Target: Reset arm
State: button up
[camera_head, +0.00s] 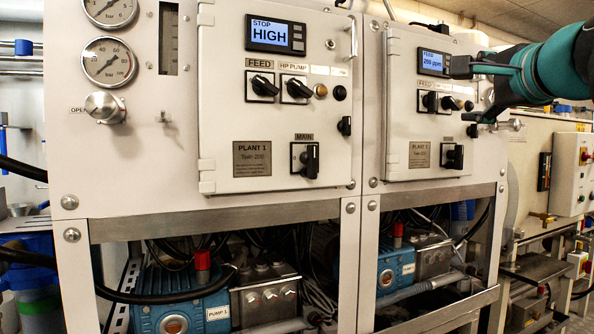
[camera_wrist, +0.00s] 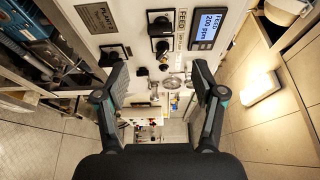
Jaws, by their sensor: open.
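My gripper (camera_head: 472,68) is at the upper right of the head view, in front of the Plant 2 panel (camera_head: 397,125), close to its display (camera_head: 434,62), which reads FEED 250 ppm or similar. In the wrist view my gripper (camera_wrist: 162,92) has its two fingers spread wide apart with nothing between them. The same panel's display (camera_wrist: 208,26) shows beyond the right finger, with black rotary switches (camera_wrist: 160,22) to its left. I cannot tell whether a finger touches the panel.
The Plant 1 panel (camera_head: 275,130) stands at left, its display (camera_head: 275,34) reading STOP HIGH. Pressure gauges (camera_head: 108,61) and a round knob (camera_head: 105,107) are further left. Blue pumps (camera_head: 181,300) sit below. A control box (camera_head: 572,174) stands at right.

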jog(key=s+a+f+n+g+y, duration=0.1)
jog(key=a+f+n+g, duration=0.35)
jog(key=f, duration=0.85)
jog(key=s+a+f+n+g+y, duration=0.15)
jog(key=a+f+n, duration=0.45)
jog(key=f, duration=0.7)
jog(key=s+a+f+n+g, duration=0.1)
jog(key=s+f, duration=0.3)
jog(key=f, duration=0.5)
jog(key=s+a+f+n+g+h, duration=0.1)
jog(key=s+a+f+n+g, duration=0.1)
jog(key=f, duration=0.6)
jog(key=s+a+f+n+g, duration=0.2)
jog(key=s+f+n+g, duration=0.1)
jog(key=s+f+n, duration=0.2)
notch_tip(320, 180, down, 5)
jog(key=shift+s+r, duration=0.2)
jog(key=shift+s, duration=0.9)
